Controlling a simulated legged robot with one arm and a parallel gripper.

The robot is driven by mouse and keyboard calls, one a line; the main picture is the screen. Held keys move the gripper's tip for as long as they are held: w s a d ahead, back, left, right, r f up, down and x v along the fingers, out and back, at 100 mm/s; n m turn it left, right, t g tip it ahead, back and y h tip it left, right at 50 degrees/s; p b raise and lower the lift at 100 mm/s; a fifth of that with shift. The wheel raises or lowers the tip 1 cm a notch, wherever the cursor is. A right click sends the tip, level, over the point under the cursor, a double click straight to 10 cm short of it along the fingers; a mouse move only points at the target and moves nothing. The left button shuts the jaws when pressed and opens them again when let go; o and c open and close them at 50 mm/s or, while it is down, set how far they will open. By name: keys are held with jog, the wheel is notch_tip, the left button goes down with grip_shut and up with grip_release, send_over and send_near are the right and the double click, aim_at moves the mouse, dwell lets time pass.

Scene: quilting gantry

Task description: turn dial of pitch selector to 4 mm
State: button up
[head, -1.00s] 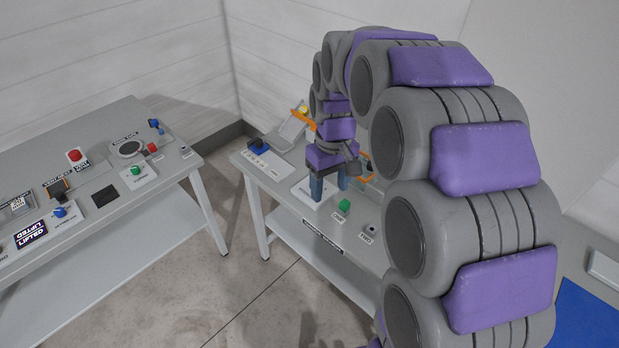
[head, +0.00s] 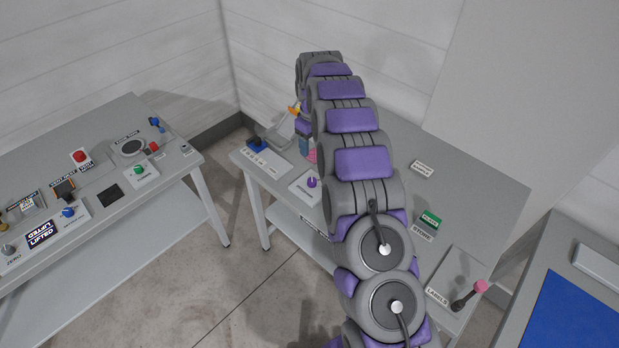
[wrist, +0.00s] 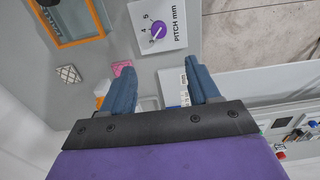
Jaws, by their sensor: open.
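The pitch selector is a white plate (wrist: 172,41) lettered "PITCH mm" with 3, 4 and 5 beside a purple dial (wrist: 157,30). The dial's white mark appears to point toward 3. In the head view the dial (head: 312,182) stands on its plate (head: 299,188) near the table's front edge. My gripper (wrist: 161,88) is open and empty, its two blue fingers apart. The dial lies beyond the fingertips in the wrist view, not between them. In the head view my gripper (head: 306,146) is behind the dial, partly hidden by my arm.
A pink object (wrist: 122,67) and an orange frame (wrist: 72,38) are near my gripper. Green (head: 430,218) and pink-knobbed controls (head: 480,287) lie right. Another control table (head: 140,235) stands left.

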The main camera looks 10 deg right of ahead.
notch_tip(320, 180, down, 3)
jog(key=d, duration=0.2)
jog(key=b, duration=0.1)
send_over(312, 180)
jog(key=a, duration=0.1)
notch_tip(312, 180, down, 8)
jog(key=shift+f, duration=0.25)
jog(key=f, duration=0.1)
jog(key=d+f, duration=0.1)
jog(key=f, duration=0.1)
jog(key=f+b, duration=0.1)
jog(key=f, duration=0.1)
jog(key=shift+d+f, duration=0.25)
jog(key=shift+d, duration=0.1)
jog(key=shift+a+f, duration=0.2)
jog(key=shift+a, duration=0.5)
jog(key=shift+d, duration=0.5)
jog(key=c, duration=0.6)
jog(key=shift+a, duration=0.2)
jog(key=c, duration=0.4)
